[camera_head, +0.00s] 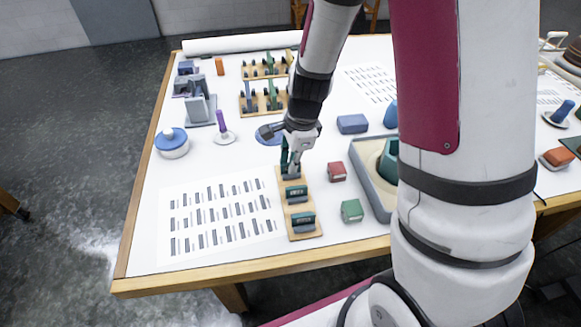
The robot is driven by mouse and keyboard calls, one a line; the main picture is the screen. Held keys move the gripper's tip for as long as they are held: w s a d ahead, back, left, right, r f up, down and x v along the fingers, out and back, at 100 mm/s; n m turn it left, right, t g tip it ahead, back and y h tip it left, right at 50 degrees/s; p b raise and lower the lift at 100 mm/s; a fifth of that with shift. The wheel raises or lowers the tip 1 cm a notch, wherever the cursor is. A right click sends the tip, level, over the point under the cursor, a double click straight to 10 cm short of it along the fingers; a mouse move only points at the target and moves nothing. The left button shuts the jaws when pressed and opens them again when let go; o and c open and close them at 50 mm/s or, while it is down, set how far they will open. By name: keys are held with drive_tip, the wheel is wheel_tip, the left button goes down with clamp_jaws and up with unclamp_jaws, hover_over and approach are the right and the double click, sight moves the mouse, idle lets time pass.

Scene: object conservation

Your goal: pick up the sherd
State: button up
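My gripper (291,163) points down at the far end of a narrow wooden board (304,236). Its fingers are small and dark here, and I cannot tell whether they are open or hold anything. Two dark green blocks stand on the board in front of it, a middle one (296,194) and a near one (303,220). No piece can be surely told as the sherd. A green curved piece (388,163) lies in a grey tray (368,191) to the right, partly hidden by my arm.
A red block (337,171) and a green block (352,210) lie between board and tray. A printed sheet (220,213) lies left. A blue-lidded pot (172,142), a purple-handled tool (222,124), blue block (352,123) and wooden racks (262,104) stand farther back.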

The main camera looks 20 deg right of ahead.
drive_tip(key=shift+f, duration=0.2)
clamp_jaws()
drive_tip(key=shift+w, duration=0.1)
